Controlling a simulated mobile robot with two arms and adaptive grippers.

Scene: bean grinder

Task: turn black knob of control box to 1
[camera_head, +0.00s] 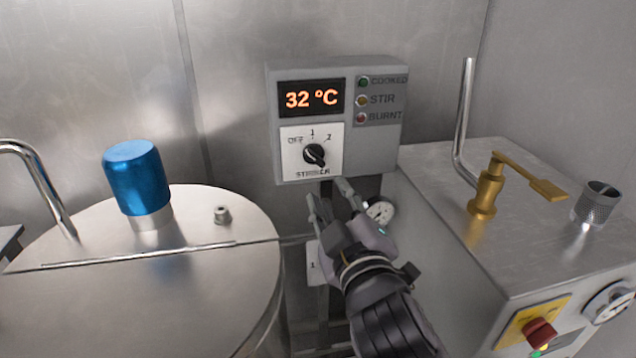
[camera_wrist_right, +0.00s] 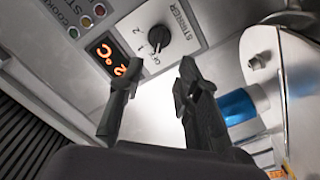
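The control box (camera_head: 334,120) is grey and hangs on the back wall. Its display (camera_head: 311,98) reads 32 °C. The black knob (camera_head: 314,154) sits on a white plate marked OFF, 1 and 2, above the word STIRRER. Its long axis slants from upper left, toward OFF, to lower right. The knob also shows in the right wrist view (camera_wrist_right: 158,38). My right gripper (camera_head: 328,193) is just below the box, fingers spread and pointing up toward the knob. It is apart from the knob; the wrist view shows nothing between its fingertips (camera_wrist_right: 155,72). My left gripper is not in view.
A steel drum (camera_head: 200,275) with a blue cap (camera_head: 138,178) stands at left. A steel cabinet (camera_head: 535,235) with a brass lever tap (camera_head: 488,190), a knurled cylinder (camera_head: 597,203) and a red switch (camera_head: 539,332) stands at right. A dial gauge (camera_head: 380,212) is behind my right gripper.

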